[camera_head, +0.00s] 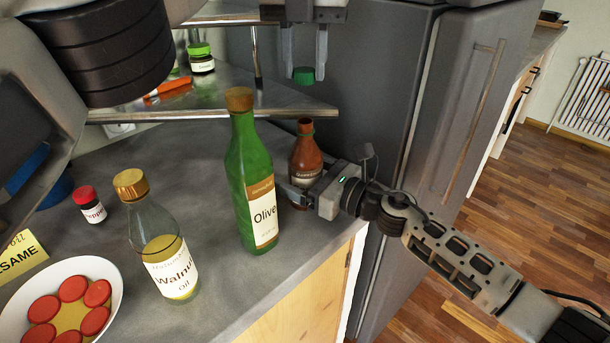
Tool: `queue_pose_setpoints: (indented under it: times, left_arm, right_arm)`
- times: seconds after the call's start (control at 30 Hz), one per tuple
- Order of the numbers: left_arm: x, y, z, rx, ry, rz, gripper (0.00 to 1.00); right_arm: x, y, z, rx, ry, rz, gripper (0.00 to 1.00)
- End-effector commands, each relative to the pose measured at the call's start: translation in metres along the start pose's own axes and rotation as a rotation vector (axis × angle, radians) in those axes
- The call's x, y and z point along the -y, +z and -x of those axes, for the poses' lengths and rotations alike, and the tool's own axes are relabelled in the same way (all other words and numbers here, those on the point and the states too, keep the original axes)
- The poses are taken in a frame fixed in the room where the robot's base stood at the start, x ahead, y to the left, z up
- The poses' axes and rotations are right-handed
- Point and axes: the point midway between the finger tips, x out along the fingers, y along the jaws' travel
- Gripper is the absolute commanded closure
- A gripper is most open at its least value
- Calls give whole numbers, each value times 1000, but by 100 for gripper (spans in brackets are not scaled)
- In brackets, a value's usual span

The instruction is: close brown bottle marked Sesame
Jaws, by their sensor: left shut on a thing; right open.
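The brown bottle (306,150) stands upright on the counter near its right edge, just right of and behind the green olive bottle. Its mouth shows no cap. Its label is mostly hidden, so I cannot read the name. My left gripper (304,68) is above the bottle, fingers pointing down, shut on a green cap (303,76) held at its fingertips. The cap is clear of the bottle mouth. My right gripper (297,192) comes in from the right at the lower part of the brown bottle. It is open, and its fingertips are partly hidden.
The green olive bottle (248,170) stands close left of the brown bottle. A shelf (215,113) is behind.

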Motion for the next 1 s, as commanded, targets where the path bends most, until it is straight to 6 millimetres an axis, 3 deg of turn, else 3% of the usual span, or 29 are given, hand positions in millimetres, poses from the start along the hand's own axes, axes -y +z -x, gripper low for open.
queue_pose_setpoints:
  times: [0.33, 0.6, 0.77, 1.0]
  left_arm:
    - [0, 0, 0, 0, 0, 0, 90]
    - [0, 0, 0, 0, 0, 0, 90]
    - [-1, 1, -11, -3, 2, -2, 90]
    - [0, 1, -42, -4, 1, -2, 90]
  right_arm:
    - [0, 0, -4, -1, 0, 1, 18]
    - [0, 0, -3, -1, 0, 1, 85]
    - [0, 0, -3, -1, 0, 1, 85]
    - [0, 0, -3, -1, 0, 1, 85]
